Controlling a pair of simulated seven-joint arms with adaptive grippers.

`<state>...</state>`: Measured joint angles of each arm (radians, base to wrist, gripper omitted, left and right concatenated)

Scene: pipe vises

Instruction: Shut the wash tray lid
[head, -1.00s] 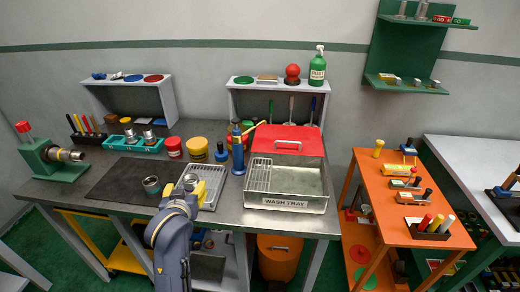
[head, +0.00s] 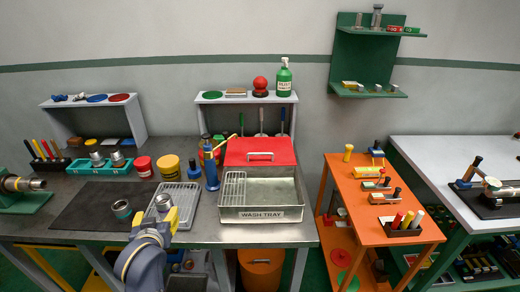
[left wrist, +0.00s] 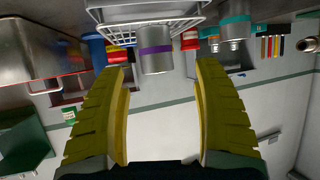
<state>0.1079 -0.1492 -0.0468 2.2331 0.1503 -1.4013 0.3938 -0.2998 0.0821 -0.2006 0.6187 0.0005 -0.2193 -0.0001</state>
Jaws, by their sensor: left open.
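The wash tray (head: 262,213) is a steel box at the middle of the bench, with a wire rack (head: 233,188) inside its left part. Its red lid (head: 245,150) stands raised at the tray's back edge, with a pale handle (head: 260,156) on it. My left gripper (head: 168,212) is left of the tray, over the draining rack. In the left wrist view its yellow fingers (left wrist: 163,95) are spread, with nothing clasped. A grey cylinder with a purple band (left wrist: 155,50) shows beyond them. The steel tray side (left wrist: 40,50) shows at upper left there. My right gripper is not in view.
A blue tool (head: 210,165) stands upright just left of the tray, close to the lid. A draining rack (head: 185,195) and yellow tub (head: 169,168) lie further left. A shelf with a green bottle (head: 283,78) is behind the lid. The orange table (head: 350,200) is to the right.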

